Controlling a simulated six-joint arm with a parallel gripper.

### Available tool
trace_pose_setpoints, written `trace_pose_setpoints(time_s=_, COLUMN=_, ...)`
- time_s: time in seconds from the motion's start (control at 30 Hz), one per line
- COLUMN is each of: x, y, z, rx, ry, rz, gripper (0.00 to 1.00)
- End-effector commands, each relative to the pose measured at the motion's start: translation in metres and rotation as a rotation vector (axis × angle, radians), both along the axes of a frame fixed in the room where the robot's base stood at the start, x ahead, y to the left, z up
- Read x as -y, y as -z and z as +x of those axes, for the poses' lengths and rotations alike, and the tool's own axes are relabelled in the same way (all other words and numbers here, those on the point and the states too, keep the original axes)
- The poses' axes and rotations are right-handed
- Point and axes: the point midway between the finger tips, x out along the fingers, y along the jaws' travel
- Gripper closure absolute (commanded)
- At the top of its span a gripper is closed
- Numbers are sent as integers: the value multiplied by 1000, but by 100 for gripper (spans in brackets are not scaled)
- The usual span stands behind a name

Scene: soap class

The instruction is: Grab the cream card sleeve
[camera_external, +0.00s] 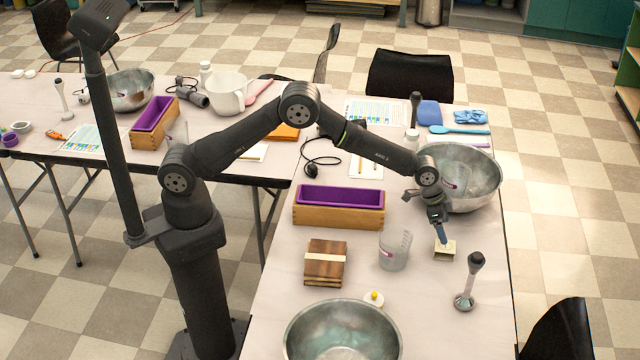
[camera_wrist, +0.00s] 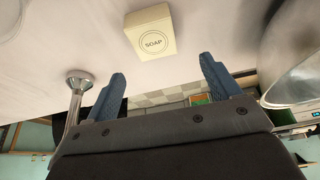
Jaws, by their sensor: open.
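The cream card sleeve (camera_external: 446,252), a small box, sits on the table between the clear jug and the stick blender. In the wrist view the sleeve (camera_wrist: 150,32) shows a round "SOAP" mark on its face. My gripper (camera_external: 441,235) points down with its blue fingers just above or beside the sleeve; the exact gap cannot be told. In the wrist view my gripper (camera_wrist: 164,68) is open and empty, and the sleeve lies beyond the fingertips, roughly in line with the space between them.
A clear jug (camera_external: 394,252) stands left of the sleeve and a stick blender (camera_external: 468,285) to its front right. A large steel bowl (camera_external: 478,180) is behind. A wooden mould with purple liner (camera_external: 338,207), brown boards (camera_external: 325,263) and another steel bowl (camera_external: 342,335) are farther left.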

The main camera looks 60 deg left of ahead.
Motion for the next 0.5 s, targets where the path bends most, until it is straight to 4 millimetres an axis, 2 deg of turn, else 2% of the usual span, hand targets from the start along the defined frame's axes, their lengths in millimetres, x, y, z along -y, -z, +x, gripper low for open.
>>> trace_pose_setpoints(time_s=0.07, x=4, y=14, z=3, rx=-1, ry=0, rz=1, gripper=18)
trace_pose_setpoints(time_s=0.2, x=9, y=27, z=7, rx=0, ry=0, rz=0, gripper=18)
trace_pose_setpoints(time_s=0.37, x=11, y=33, z=9, rx=1, ry=0, rz=-1, gripper=18)
trace_pose_setpoints(time_s=0.5, x=17, y=45, z=11, rx=0, ry=1, rz=0, gripper=18)
